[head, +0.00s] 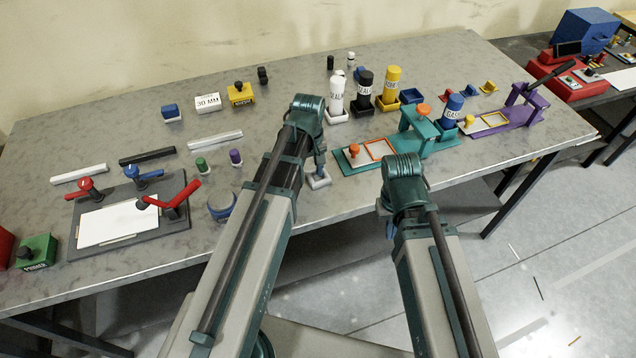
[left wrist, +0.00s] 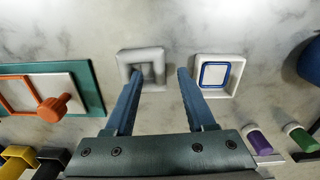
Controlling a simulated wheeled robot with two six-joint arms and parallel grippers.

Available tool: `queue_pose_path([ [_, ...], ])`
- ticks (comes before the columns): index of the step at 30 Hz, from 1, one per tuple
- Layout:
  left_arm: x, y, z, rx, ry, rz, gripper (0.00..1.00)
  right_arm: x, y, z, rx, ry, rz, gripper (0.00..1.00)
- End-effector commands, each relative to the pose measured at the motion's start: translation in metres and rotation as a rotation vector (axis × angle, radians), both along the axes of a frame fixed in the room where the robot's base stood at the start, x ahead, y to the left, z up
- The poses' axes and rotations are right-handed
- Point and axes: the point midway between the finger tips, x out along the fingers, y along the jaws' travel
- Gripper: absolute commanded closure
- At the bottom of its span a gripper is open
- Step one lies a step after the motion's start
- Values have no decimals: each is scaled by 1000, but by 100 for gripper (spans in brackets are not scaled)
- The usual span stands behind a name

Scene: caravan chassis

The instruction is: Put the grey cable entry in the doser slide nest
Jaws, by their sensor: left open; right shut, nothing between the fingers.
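The grey cable entry looks to be the grey square frame (left wrist: 143,68) on the table in the left wrist view. It also shows in the head view (head: 318,181) below my left gripper. My left gripper (left wrist: 160,72) is open and empty, with one fingertip over this frame and the other to its right. The fixture I take for the doser slide is teal (head: 435,143) with an orange-framed plate (head: 379,149) and an orange knob; which part is the nest I cannot tell. My right gripper is hidden behind its own arm.
A white square tray (left wrist: 232,88) with a blue frame stands close beside the grey one. Green (head: 202,165) and purple (head: 236,157) cylinders lie left of my left arm. Upright bottles (head: 363,92) stand behind the teal fixture, a purple fixture (head: 517,112) to its right.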

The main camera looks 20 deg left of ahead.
Motion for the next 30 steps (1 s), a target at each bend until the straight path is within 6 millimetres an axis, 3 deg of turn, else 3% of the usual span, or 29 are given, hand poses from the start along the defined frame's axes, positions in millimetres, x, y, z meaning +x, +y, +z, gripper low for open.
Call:
queue_pose_path([
  [1, 0, 0, -12, 0, 0, 0, 45, 0, 0, -12, 0, 0, 0, 100],
  [3, 0, 0, -15, 0, 0, 0, 45, 0, 0, -15, 0, 0, 0, 100],
  [11, 0, 0, -13, 0, 0, 0, 47, 0, 0, -13, 0, 0, 0, 100],
  [20, 0, 0, -13, 0, 0, 1, 100, 0, 0, -13, 0, 0, 0, 100],
  [30, 0, 0, -13, 0, 0, 1, 100, 0, 0, -13, 0, 0, 0, 100],
])
